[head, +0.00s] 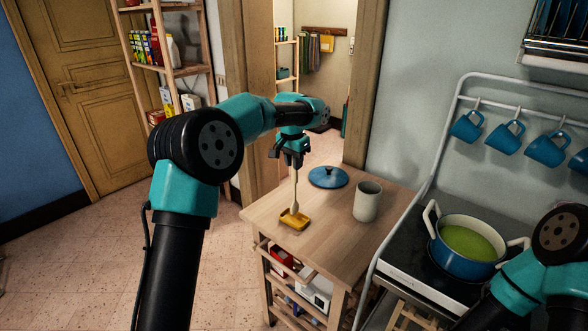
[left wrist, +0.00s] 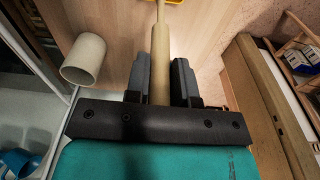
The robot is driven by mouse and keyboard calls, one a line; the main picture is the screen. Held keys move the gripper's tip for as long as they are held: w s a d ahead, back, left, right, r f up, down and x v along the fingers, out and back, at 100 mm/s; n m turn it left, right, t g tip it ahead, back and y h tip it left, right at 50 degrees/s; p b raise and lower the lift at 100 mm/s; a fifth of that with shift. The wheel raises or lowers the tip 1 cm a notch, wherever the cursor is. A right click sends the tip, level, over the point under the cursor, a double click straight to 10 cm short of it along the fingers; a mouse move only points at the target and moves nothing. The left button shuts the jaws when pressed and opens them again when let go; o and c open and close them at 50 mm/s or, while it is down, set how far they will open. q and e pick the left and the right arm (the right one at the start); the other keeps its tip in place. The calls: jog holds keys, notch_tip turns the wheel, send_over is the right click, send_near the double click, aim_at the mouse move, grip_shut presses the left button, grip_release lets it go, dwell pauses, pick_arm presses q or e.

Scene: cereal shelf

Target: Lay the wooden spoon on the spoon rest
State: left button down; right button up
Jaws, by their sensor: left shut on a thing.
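My left gripper (head: 290,153) is shut on the handle of the wooden spoon (head: 295,190), which hangs almost upright below it. In the left wrist view, the spoon's pale handle (left wrist: 161,55) runs between the two dark fingers (left wrist: 161,85). The yellow spoon rest (head: 293,219) lies on the small wooden table (head: 320,240). The spoon's lower end is over the rest; I cannot tell if it touches. A bit of the rest shows at the top edge of the left wrist view (left wrist: 173,2). My right arm shows at the lower right, but its gripper is out of view.
A blue lid (head: 328,177) lies behind the rest, and a cream cup (head: 367,202) stands to its right. A blue pot (head: 465,246) with green contents sits on the stove. Blue mugs (head: 505,134) hang on a rail. The table's front right is clear.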

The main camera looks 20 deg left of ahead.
pick_arm(q)
jog(key=shift+f, duration=1.4)
jog(key=c, duration=1)
grip_release()
jog(key=r, duration=0.8)
jog(key=s+r, duration=0.1)
jog(key=r, duration=0.3)
jog(key=shift+a+r, duration=0.1)
jog(key=shift+a, duration=0.05)
